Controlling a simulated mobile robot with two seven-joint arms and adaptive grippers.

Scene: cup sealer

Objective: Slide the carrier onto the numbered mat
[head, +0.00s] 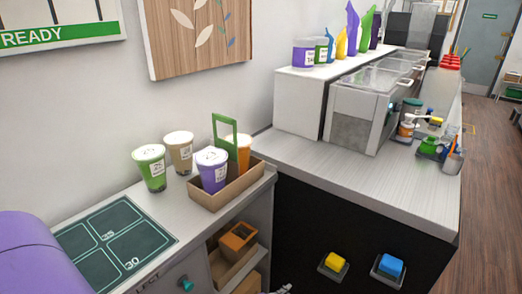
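The carrier (232,192) is a brown open box with an upright green handle (220,131). It stands on the light counter, near its right end. A purple cup (211,176) and an orange cup (240,153) stand in it. My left gripper is not in view. A small grey tip (284,289) at the bottom edge may belong to my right gripper; its fingers cannot be made out.
A green cup (151,170) and a tan cup (180,154) stand behind the carrier, left of it. A purple rounded body (35,255) covers the mat's left side. Shelves with brown boxes (238,241) are below the counter.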

